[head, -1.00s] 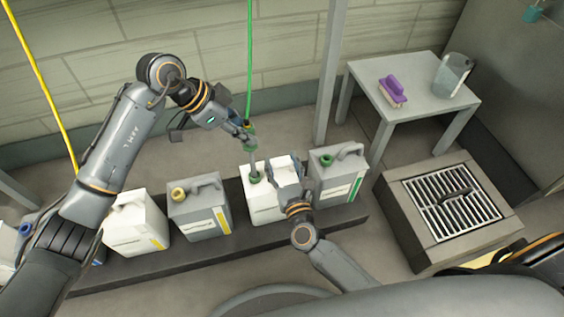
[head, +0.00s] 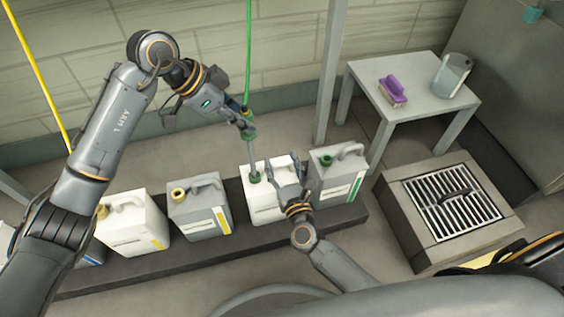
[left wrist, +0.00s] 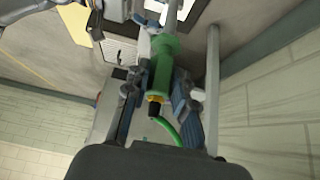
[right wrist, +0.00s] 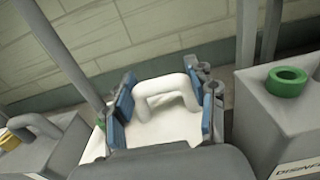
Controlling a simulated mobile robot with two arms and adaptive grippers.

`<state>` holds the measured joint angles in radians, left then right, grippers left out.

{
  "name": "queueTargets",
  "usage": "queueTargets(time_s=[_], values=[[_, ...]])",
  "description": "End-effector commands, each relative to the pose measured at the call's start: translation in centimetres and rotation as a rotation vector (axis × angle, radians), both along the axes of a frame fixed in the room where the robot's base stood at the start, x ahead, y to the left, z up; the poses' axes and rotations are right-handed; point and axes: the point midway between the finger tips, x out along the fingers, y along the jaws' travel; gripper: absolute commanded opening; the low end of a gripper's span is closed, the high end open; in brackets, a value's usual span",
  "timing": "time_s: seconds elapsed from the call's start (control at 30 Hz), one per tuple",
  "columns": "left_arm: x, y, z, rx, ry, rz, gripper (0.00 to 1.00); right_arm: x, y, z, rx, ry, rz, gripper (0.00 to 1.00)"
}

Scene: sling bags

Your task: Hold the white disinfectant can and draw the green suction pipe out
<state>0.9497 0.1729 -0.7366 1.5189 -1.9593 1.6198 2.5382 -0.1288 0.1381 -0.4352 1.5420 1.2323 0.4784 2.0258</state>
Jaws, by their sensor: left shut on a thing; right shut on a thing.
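The white disinfectant can (head: 262,206) stands on the low dark platform. My right gripper (head: 287,171) is shut on its top handle; in the right wrist view the white handle (right wrist: 168,92) sits between the blue pads. The green suction pipe (left wrist: 162,65) has a green grip with a green hose behind it and a grey tube (head: 253,158) below. My left gripper (head: 247,127) is shut around the green grip above the can. The tube runs down nearly upright to the green collar at the can's mouth (head: 255,178); its lower end is hidden there.
A grey green-capped can (head: 338,180) stands close on the right. A grey yellow-capped can (head: 199,212) and a white can (head: 133,226) stand left on the platform (head: 240,238). A post (head: 328,80), side table (head: 415,75) and drain grate (head: 452,203) lie right.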

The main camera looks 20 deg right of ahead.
Motion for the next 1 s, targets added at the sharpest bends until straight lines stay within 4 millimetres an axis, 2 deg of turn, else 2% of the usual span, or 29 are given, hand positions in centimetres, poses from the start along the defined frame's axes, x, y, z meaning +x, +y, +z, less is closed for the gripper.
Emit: queueTargets(time_s=[1.0], values=[[0.0, 0.0, 4.1, -0.001, -0.001, 0.001, 0.0, 0.0, 0.0, 0.0, 0.0, 0.001, 0.0, 0.13]])
